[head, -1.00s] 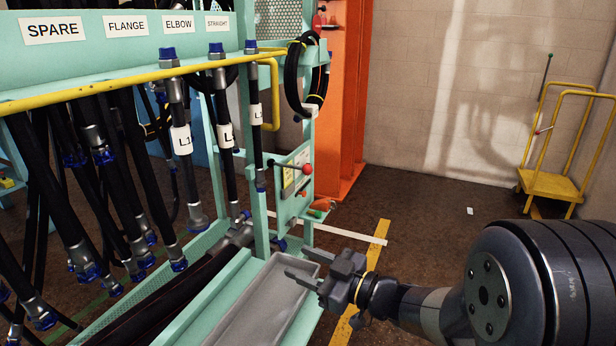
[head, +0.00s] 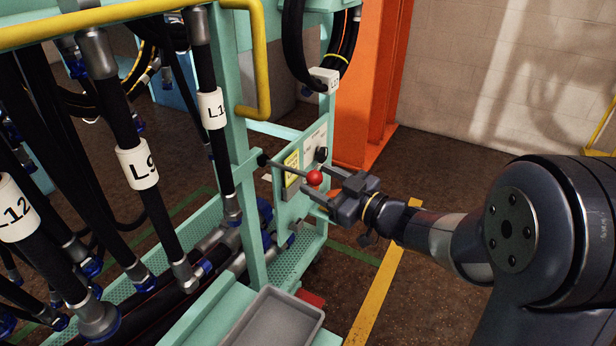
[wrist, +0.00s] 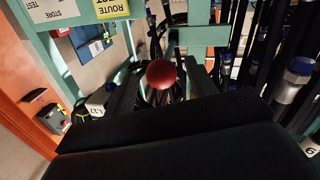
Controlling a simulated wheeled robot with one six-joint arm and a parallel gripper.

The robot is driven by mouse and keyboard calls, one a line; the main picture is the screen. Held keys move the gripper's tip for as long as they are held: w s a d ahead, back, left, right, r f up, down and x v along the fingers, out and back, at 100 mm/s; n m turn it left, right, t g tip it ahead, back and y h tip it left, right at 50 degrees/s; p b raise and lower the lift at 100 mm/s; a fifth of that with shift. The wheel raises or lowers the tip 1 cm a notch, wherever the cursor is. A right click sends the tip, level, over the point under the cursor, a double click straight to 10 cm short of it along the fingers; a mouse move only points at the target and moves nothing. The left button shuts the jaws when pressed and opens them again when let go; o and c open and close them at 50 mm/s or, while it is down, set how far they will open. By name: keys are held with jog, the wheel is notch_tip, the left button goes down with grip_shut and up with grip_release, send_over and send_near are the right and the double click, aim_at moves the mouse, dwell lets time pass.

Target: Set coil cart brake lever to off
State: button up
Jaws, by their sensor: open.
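The brake lever is a thin dark rod with a red ball knob (head: 314,177), which points right from a pivot on the mint-green cart frame (head: 240,190). My gripper (head: 317,181) is open, its two fingers reaching toward the knob from the right, one above and one below it in the head view. In the wrist view the red knob (wrist: 161,74) shows between the two dark fingers. I cannot tell whether either finger touches it. A panel with yellow and white labels (head: 292,172) is behind the lever.
Labelled black hoses (head: 137,163) hang on the left under a yellow rail (head: 262,70). A grey tray (head: 272,322) is below the lever. An orange column (head: 365,90) stands behind. Open floor with a yellow line (head: 378,295) lies to the right.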

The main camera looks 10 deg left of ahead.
aim_at(308, 175)
jog(key=shift+x, duration=2)
jog(key=shift+c, duration=0.3)
grip_shut()
